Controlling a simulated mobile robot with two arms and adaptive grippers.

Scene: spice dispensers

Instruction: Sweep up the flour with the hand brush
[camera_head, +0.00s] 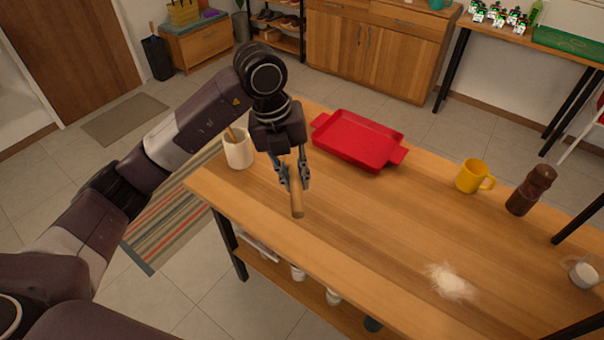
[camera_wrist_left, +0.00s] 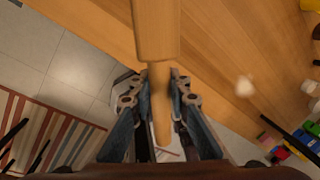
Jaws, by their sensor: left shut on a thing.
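My left gripper (camera_head: 293,182) is shut on a wooden tool (camera_head: 297,203) above the left part of the wooden table (camera_head: 350,215). In the left wrist view the tool (camera_wrist_left: 155,30) has a thick round body and a thinner handle between the fingers (camera_wrist_left: 160,95). It looks like a rolling pin; no bristles show. A white patch of flour (camera_head: 450,282) lies on the table toward the front right, well apart from the gripper. It also shows in the left wrist view (camera_wrist_left: 245,86). No hand brush can be made out for sure. My right gripper is out of view.
A red tray (camera_head: 358,140) lies behind the gripper. A white crock (camera_head: 238,150) with a wooden handle in it stands at the left. A yellow mug (camera_head: 471,176), a brown pepper mill (camera_head: 531,190) and a white cup (camera_head: 581,272) stand at the right. The table's middle is clear.

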